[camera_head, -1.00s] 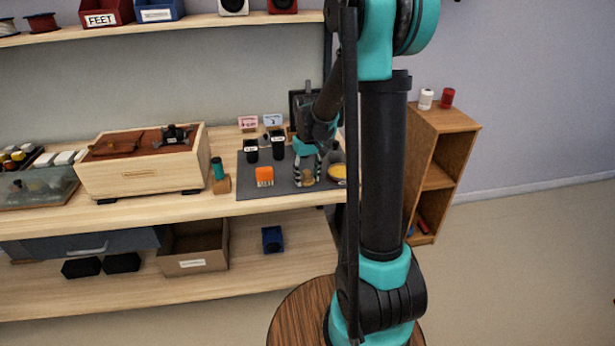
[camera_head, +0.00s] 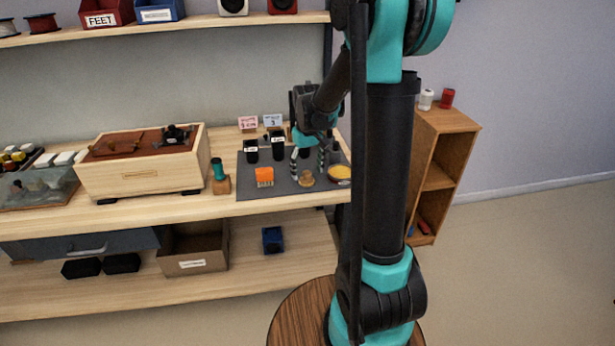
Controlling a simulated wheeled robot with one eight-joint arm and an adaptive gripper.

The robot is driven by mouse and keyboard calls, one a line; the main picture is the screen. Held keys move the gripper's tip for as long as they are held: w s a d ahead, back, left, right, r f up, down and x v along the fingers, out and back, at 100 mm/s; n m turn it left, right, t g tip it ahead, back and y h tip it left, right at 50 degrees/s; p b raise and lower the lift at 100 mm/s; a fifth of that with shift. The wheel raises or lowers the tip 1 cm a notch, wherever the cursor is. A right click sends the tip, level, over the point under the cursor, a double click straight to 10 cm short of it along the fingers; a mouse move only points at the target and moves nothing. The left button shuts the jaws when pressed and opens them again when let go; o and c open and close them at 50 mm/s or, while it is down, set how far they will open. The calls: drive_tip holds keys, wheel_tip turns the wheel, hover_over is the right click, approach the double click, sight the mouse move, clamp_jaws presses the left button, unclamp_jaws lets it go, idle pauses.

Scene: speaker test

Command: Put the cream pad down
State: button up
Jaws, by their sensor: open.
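A small tan, rounded piece (camera_head: 307,180) sits on the dark grey mat (camera_head: 258,192) near its front edge; it may be the cream pad, but it is too small to be sure. A round yellow-topped item (camera_head: 340,173) lies to its right at the mat's edge. My gripper (camera_head: 308,165) is open, its striped fingers spread just above and behind the tan piece. Nothing shows between them.
An orange block (camera_head: 265,177) stands left of the tan piece. A green-topped tool in a wooden block (camera_head: 220,178) and a wooden box (camera_head: 142,175) are farther left.

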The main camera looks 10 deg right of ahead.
sight(308, 173)
wheel_tip(308, 173, up, 9)
drive_tip(key=s+d+f+m+t, duration=0.1)
drive_tip(key=s+d+f+t, duration=0.1)
drive_tip(key=s+f, duration=0.4)
drive_tip(key=s+d+f+m+t, duration=0.2)
drive_tip(key=s+f, duration=0.4)
drive_tip(key=s, duration=0.9)
drive_tip(key=shift+s+f, duration=0.35)
drive_tip(key=shift+s, duration=0.05)
